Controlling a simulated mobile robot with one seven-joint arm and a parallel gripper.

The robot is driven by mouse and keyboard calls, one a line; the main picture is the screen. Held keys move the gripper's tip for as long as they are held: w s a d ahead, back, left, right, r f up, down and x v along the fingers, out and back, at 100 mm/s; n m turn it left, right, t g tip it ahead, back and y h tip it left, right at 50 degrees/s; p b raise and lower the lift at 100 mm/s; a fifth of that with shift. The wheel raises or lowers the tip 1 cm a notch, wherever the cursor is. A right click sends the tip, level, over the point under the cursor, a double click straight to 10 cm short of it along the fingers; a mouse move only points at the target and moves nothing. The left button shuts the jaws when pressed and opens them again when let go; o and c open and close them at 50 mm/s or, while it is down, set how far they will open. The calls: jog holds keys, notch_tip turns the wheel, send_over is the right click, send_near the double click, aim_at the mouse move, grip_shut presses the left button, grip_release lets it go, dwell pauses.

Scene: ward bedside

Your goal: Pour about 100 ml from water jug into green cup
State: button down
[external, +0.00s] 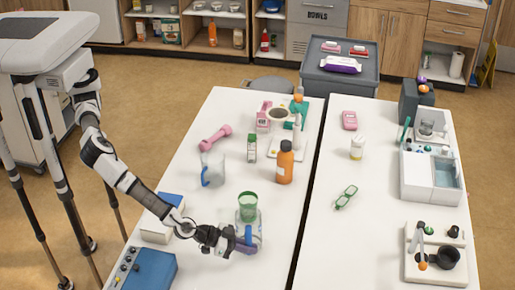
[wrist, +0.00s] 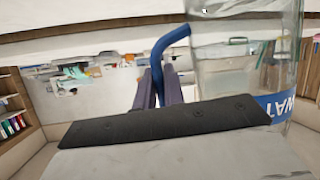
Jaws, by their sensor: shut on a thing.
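The water jug (external: 256,236) is clear, with a blue handle, and stands near the front of the left white table. My gripper (external: 238,244) is shut on its handle from the left. In the wrist view the jug (wrist: 235,70) fills the right side, with its blue handle (wrist: 166,42) at the fingers (wrist: 160,88) and part of a blue lettered label (wrist: 280,105) showing. The green cup (external: 248,200) shows right behind the jug's top in the external view, and its lower part is overlapped. I cannot tell whether they touch. The water level is unclear.
Another clear jug with a blue handle (external: 212,170) stands further back. An orange bottle (external: 285,163), a small green-capped carton (external: 252,148) and a pink dumbbell (external: 215,138) are beyond. A dark gap separates the two tables.

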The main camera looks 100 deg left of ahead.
jog(key=shift+d+f+m, duration=0.25)
jog(key=shift+f+m, duration=0.15)
jog(key=shift+f, duration=0.15)
jog(key=shift+y, duration=0.3)
